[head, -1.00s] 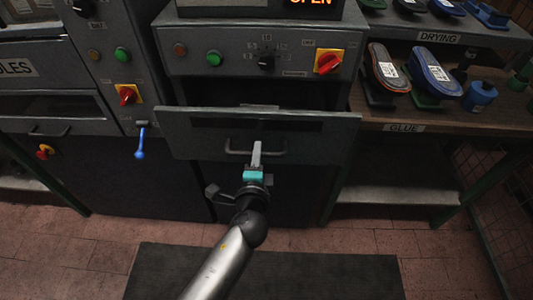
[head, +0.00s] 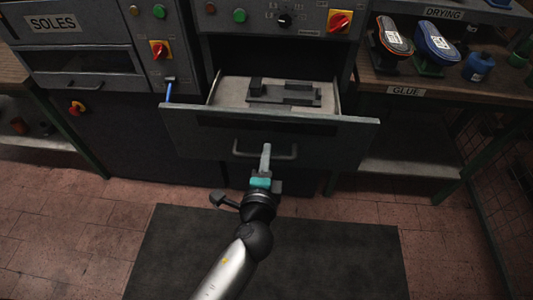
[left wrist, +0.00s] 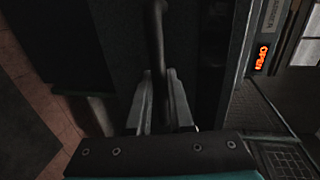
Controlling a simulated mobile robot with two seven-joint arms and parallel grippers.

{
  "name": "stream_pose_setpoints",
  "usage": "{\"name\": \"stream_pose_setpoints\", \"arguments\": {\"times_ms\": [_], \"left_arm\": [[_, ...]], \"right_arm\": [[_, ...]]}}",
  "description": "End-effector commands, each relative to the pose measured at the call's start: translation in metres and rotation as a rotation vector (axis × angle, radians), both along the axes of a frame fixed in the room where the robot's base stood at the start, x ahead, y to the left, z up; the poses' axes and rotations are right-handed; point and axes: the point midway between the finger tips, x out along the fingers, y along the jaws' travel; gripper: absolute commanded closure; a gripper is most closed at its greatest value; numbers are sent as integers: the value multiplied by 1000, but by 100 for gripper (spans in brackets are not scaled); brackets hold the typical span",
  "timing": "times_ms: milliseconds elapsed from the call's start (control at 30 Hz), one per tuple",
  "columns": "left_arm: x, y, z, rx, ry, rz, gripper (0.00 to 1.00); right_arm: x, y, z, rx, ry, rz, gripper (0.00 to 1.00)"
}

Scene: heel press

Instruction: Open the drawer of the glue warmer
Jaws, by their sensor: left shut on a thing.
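The glue warmer's drawer (head: 345,138) is pulled out in the head view. Its inside shows, with a dark grey fixture (head: 285,94) on the light drawer floor. The drawer's bar handle (head: 287,153) is on its front face. My left gripper (head: 266,152) is shut on the handle near its middle. In the left wrist view the two fingers (left wrist: 160,100) stand on either side of the handle bar (left wrist: 160,45). My right gripper is not in view.
The cabinet above carries a green button (head: 239,15), a black knob (head: 285,19) and a red switch (head: 339,22). A shelf at right holds shoes (head: 394,37) and a blue jar (head: 478,67). A dark mat (head: 180,255) lies on the tiled floor.

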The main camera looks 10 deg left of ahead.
Motion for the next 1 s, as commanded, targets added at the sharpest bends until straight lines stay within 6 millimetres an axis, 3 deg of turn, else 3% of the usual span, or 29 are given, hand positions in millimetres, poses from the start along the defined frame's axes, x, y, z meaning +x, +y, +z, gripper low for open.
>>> {"name": "stream_pose_setpoints", "arguments": {"times_ms": [300, 333, 567, 1000], "left_arm": [[0, 1, 0, 1, 1, 2, 100], [0, 1, 0, 1, 1, 2, 77], [0, 1, 0, 1, 0, 1, 51], [3, 4, 3, 2, 0, 1, 50]], "right_arm": [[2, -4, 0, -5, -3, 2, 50], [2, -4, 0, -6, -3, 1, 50], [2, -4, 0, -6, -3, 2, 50], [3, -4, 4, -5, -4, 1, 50]]}}
